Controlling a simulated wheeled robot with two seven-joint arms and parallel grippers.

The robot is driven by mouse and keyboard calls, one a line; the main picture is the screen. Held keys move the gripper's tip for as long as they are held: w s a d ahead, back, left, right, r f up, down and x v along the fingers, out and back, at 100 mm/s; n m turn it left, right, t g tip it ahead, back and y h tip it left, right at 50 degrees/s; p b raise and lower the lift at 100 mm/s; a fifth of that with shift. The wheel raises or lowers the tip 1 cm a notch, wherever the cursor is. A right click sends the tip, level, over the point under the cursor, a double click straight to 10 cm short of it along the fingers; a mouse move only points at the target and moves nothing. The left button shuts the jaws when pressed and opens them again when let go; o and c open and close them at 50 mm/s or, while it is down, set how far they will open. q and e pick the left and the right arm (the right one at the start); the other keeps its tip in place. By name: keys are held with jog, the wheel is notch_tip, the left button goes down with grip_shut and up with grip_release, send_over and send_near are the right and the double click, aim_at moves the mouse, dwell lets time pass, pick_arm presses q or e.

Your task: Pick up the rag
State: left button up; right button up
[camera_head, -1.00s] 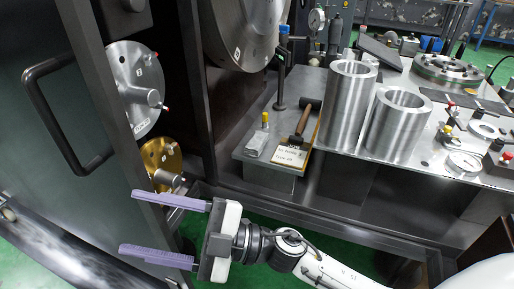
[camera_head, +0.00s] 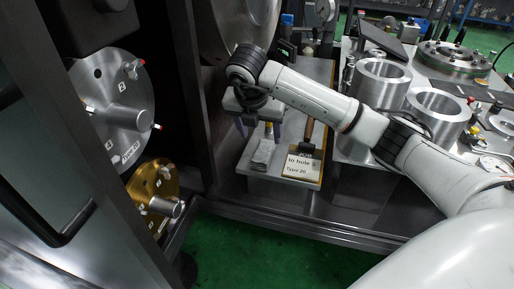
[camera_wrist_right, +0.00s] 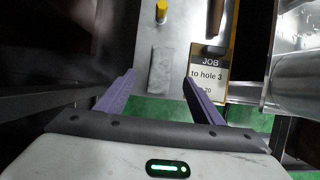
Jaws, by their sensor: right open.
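The rag (camera_head: 262,154) is a small grey folded cloth lying on the left part of the metal bench top, beside the job card. It also shows in the right wrist view (camera_wrist_right: 161,67), between and beyond my fingertips. My right gripper (camera_head: 258,129) points down over the bench, just behind the rag in the head view. Its purple fingers (camera_wrist_right: 158,78) are spread apart with nothing between them. The arm and wrist hide part of the gripper in the head view. My left gripper is not in view.
A yellow-topped object (camera_wrist_right: 161,12) stands close to the rag. A hammer (camera_head: 308,135) and a job card (camera_head: 302,165) lie to the right. Metal cylinders (camera_head: 383,84) stand further right. A dark cabinet frame (camera_head: 186,90) borders the left side.

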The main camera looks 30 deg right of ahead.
aim_at(264, 150)
jog(key=shift+s+b+x, duration=0.15)
jog(key=shift+x, duration=0.65)
jog(key=shift+s+b+x, duration=0.15)
jog(key=shift+x, duration=0.6)
jog(key=x, duration=0.2)
jog(key=b+x, duration=0.1)
jog(key=x, duration=0.1)
jog(key=shift+a+f, duration=0.15)
jog(key=shift+f, duration=0.3)
jog(key=shift+c, duration=0.4)
jog(key=c, duration=1.1)
